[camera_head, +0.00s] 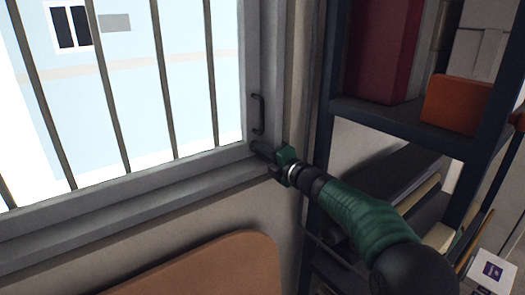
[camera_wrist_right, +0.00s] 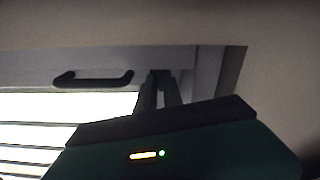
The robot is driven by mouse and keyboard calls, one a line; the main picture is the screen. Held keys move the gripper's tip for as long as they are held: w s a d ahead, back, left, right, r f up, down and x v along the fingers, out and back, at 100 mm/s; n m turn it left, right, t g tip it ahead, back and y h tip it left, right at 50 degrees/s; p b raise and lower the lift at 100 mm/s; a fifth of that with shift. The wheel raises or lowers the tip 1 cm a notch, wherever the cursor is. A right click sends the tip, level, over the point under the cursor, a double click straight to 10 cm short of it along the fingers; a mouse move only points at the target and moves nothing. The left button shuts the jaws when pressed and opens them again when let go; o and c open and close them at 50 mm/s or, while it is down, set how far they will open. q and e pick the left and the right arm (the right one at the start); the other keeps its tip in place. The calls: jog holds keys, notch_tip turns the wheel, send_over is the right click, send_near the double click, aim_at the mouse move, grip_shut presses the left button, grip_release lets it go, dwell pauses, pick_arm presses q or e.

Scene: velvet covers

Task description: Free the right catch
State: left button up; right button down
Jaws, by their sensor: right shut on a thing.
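A grey-framed window (camera_head: 120,191) with dark vertical bars fills the left of the head view. A dark handle (camera_head: 257,114) is on its right frame post; it also shows in the wrist view (camera_wrist_right: 93,78). My right gripper (camera_head: 262,148) is at the lower right corner of the window frame, just below the handle and apart from it. In the wrist view its two dark fingers (camera_wrist_right: 160,88) are close together against the frame. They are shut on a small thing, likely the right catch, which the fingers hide. My left gripper is in neither view.
A dark blue shelf unit (camera_head: 405,118) with a red binder (camera_head: 380,45), an orange box (camera_head: 457,104) and books stands close to the right of my arm. A brown rounded chair back or headboard (camera_head: 215,265) is below the sill.

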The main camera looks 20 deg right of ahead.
jog(key=shift+f+m+p, duration=0.1)
jog(key=shift+m+p, duration=0.2)
jog(key=shift+m, duration=0.9)
jog(key=c, duration=1.7)
grip_release()
jog(key=shift+o, duration=1.1)
jog(key=shift+w, duration=0.2)
